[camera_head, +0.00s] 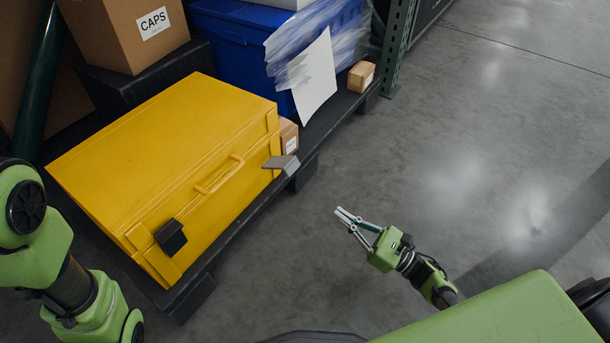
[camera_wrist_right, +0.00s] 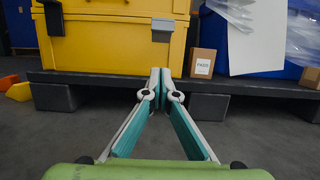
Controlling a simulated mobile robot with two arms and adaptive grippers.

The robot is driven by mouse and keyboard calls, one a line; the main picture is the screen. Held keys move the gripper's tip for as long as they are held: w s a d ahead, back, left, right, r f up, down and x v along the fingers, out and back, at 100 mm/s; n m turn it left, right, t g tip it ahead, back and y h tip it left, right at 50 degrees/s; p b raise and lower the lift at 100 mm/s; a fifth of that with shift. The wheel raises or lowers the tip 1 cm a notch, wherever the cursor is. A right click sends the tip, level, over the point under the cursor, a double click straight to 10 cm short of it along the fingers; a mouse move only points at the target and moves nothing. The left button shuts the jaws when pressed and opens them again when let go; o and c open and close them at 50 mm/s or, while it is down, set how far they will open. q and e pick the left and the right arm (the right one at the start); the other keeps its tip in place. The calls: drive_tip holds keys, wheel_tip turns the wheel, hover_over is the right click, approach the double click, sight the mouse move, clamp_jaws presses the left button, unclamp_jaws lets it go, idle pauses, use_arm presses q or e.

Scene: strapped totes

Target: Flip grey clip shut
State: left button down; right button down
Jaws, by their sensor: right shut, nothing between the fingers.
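The yellow case (camera_head: 165,150) lies on a dark pallet, its carry handle facing the aisle. The grey clip (camera_head: 283,163) is on the case's front near its right end and sticks outward from the wall. It also shows in the right wrist view (camera_wrist_right: 163,29), above and ahead of the fingertips. A black clip (camera_head: 171,236) is at the case's other end. My right gripper (camera_head: 341,213) is shut and empty over the floor, apart from the case and below the grey clip in the wrist view. My left arm shows at left, but its gripper is out of view.
The dark pallet (camera_wrist_right: 125,79) edge runs below the case. A small carton (camera_head: 289,137) stands just beyond the grey clip. A blue tote (camera_head: 232,50) with plastic wrap and a hanging white sheet (camera_head: 314,78) is farther back. The floor at right is clear.

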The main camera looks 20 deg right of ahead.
drive_tip(key=b, duration=0.3)
approach(280, 166)
drive_tip(key=shift+w+f, duration=0.5)
drive_tip(key=shift+w, duration=1.35)
drive_tip(key=shift+a, duration=0.4)
drive_tip(key=shift+r, duration=0.1)
